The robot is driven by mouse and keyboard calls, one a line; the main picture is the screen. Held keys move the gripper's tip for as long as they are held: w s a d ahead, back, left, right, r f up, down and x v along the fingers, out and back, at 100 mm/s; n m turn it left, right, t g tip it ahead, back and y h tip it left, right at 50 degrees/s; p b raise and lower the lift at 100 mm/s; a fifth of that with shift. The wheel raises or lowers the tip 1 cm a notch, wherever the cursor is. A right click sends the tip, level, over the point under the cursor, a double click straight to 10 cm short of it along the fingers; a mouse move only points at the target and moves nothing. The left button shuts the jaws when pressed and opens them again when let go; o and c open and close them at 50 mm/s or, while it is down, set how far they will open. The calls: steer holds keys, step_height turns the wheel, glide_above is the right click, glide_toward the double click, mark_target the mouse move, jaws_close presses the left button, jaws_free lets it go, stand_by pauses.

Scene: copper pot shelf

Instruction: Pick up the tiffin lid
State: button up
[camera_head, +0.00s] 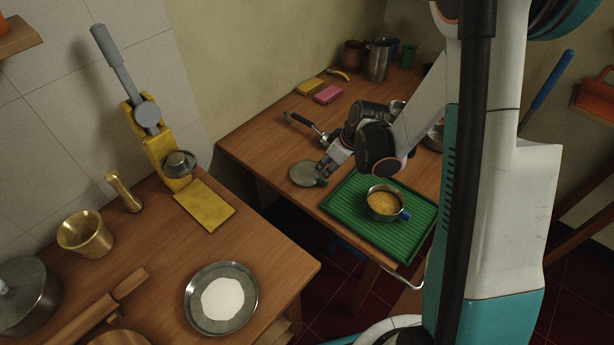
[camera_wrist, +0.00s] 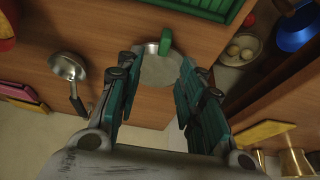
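The tiffin lid looks like a flat grey disc (camera_head: 306,173) lying on the wooden table beside the green tray. In the wrist view the disc (camera_wrist: 158,74) shows between my fingers, with a small green upright piece (camera_wrist: 165,41) at its far edge. My gripper (camera_head: 324,171) is over the disc's right side in the head view, pointing down. In the wrist view my gripper (camera_wrist: 157,75) has its two teal fingers well apart, with nothing held between them. Whether a fingertip touches the disc I cannot tell.
A green ribbed tray (camera_head: 341,207) holds a metal pot of yellow food (camera_head: 384,203) close to my gripper. A black-handled ladle (camera_head: 308,126) lies behind. Yellow and pink blocks (camera_head: 328,94) and metal cups (camera_head: 379,60) stand farther back. The table's front edge is near the disc.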

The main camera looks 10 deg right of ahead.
mark_target(310, 174)
steer(key=shift+b+x, duration=1.35)
steer(key=shift+x, duration=1.95)
steer(key=shift+s, duration=0.2)
jaws_close()
